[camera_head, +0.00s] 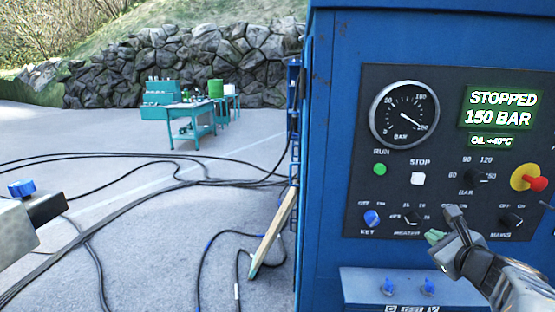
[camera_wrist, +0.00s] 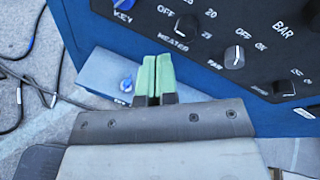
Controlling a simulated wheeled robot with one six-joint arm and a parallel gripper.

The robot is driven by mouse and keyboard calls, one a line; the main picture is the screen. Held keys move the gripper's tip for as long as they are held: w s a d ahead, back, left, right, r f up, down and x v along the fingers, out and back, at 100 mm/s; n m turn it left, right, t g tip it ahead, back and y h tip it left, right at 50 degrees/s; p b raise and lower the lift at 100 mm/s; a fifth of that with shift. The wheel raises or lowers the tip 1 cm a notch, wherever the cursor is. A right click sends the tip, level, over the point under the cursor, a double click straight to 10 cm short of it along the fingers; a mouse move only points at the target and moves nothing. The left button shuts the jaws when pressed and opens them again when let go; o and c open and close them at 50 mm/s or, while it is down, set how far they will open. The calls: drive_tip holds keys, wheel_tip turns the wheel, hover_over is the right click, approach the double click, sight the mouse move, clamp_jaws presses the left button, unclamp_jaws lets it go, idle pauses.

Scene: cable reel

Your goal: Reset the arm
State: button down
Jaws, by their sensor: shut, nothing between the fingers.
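My gripper (camera_head: 440,224) is in front of the lower part of a black control panel (camera_head: 352,190) on a blue cabinet (camera_head: 325,120). In the wrist view its two green fingertips (camera_wrist: 155,78) are together with nothing between them. They appear in front of a small blue-grey box below the panel. Part of the panel's lower knob row is hidden behind my gripper and arm in the head view.
The panel has a gauge (camera_head: 404,115), a display (camera_head: 502,108) reading STOPPED 150 BAR, and a red emergency button (camera_head: 537,184). Black cables (camera_head: 95,228) cross the floor at left. A wooden plank (camera_head: 272,236) leans near the cabinet. A green workbench (camera_head: 188,115) stands far behind.

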drive_tip(key=s+a+f+n+g+y+p, duration=0.1)
drive_tip(key=s+a+f+n+g, duration=0.3)
drive_tip(key=a+n, duration=0.4)
drive_tip(key=s+a+f+n+g+y+p, duration=0.1)
drive_tip(key=s+a+f+n+g+p, duration=0.25)
drive_tip(key=n, duration=0.55)
drive_tip(key=s+a+r+n+g+h+p, duration=0.2)
drive_tip(key=s+a+n, duration=0.3)
drive_tip(key=a+n, duration=0.5)
drive_tip(key=shift+a+r+n+g+h, duration=0.3)
drive_tip(key=shift+r+n+g, duration=0.1)
drive_tip(key=shift+n+g, duration=0.6)
drive_tip(key=shift+d, duration=0.1)
